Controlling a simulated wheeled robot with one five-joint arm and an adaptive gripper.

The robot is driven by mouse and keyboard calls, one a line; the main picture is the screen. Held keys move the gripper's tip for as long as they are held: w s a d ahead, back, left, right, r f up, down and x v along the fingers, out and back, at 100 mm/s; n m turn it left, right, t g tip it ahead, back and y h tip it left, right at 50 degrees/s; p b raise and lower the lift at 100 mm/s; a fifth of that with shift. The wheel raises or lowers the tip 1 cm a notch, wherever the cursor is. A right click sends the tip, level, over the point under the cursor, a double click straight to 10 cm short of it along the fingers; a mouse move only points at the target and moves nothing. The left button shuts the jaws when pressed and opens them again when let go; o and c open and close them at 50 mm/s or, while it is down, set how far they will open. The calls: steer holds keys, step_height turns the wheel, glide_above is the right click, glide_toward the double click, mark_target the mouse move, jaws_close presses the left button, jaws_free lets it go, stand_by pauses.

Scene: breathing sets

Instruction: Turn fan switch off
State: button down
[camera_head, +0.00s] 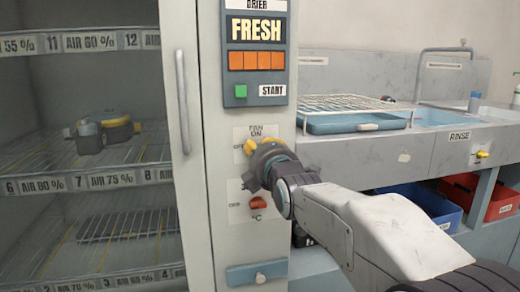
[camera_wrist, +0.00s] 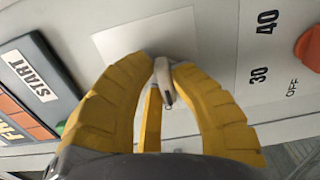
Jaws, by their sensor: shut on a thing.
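The fan switch (camera_wrist: 164,84) shows in the wrist view as a small pale lever between my yellow fingertips. My gripper (camera_wrist: 165,70) is shut on it from both sides. In the head view my gripper (camera_head: 258,145) is up against the white fan plate (camera_head: 257,131), which reads FAN and ON, with OFF at its left, partly covered. The switch itself is hidden behind my gripper there, so I cannot tell which way it points in that view. In the wrist view the plate (camera_wrist: 140,35) looks blank.
Below the fan plate is a red knob (camera_head: 258,202) on a temperature plate. Above is a panel with a green START button (camera_head: 240,91). A glass-doored cabinet with a long handle (camera_head: 183,100) stands at left. A sink counter (camera_head: 440,155) is at right.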

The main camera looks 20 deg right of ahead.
steer(key=shift+a+r, duration=0.1)
steer(key=c, duration=1.1)
jaws_free()
steer(key=s, duration=1.2)
